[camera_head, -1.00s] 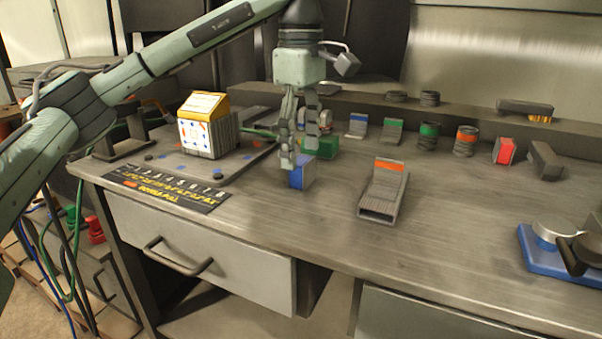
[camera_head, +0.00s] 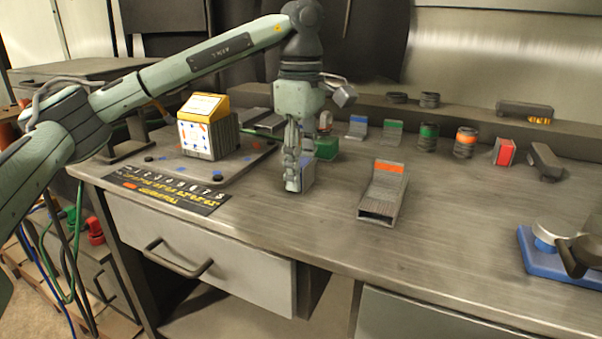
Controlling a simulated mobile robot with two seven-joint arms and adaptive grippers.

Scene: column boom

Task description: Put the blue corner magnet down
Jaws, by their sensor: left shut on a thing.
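The blue corner magnet (camera_head: 308,174) is a small block with a blue face and a grey side. It is at the workbench top, in the middle of the head view, mostly hidden behind the fingers. My left gripper (camera_head: 294,182) points straight down and is shut on the magnet. The magnet's lower edge is at or very near the bench surface; I cannot tell if it touches. My right gripper does not show.
A green block (camera_head: 326,148) stands close behind the magnet. An orange-marked grey holder (camera_head: 384,192) lies to the right. A yellow-topped box (camera_head: 207,127) stands on a plate at left, behind a black numbered strip (camera_head: 165,188). The bench (camera_head: 290,225) in front is clear.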

